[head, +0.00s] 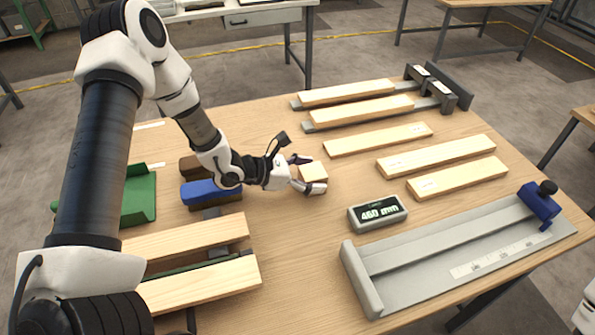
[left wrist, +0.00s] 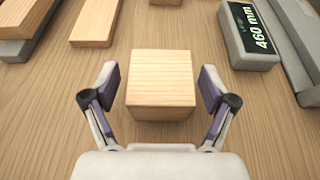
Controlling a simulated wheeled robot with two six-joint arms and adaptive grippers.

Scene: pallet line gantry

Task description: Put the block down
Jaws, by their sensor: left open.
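A short pale wooden block (head: 312,172) is near the middle of the wooden table, and it also shows in the left wrist view (left wrist: 161,82). My left gripper (head: 308,175) reaches in from the left and is open around the block. In the left wrist view the two purple-padded fingers (left wrist: 159,90) stand on either side of the block with a visible gap at each side. The block looks level and appears to rest on the tabletop.
A display reading 460 mm (head: 378,213) and a grey measuring fixture (head: 400,285) with a blue stop (head: 539,205) lie to the right. Several planks lie behind and at front left. A blue-topped block (head: 207,192) and green tray (head: 140,195) are at left.

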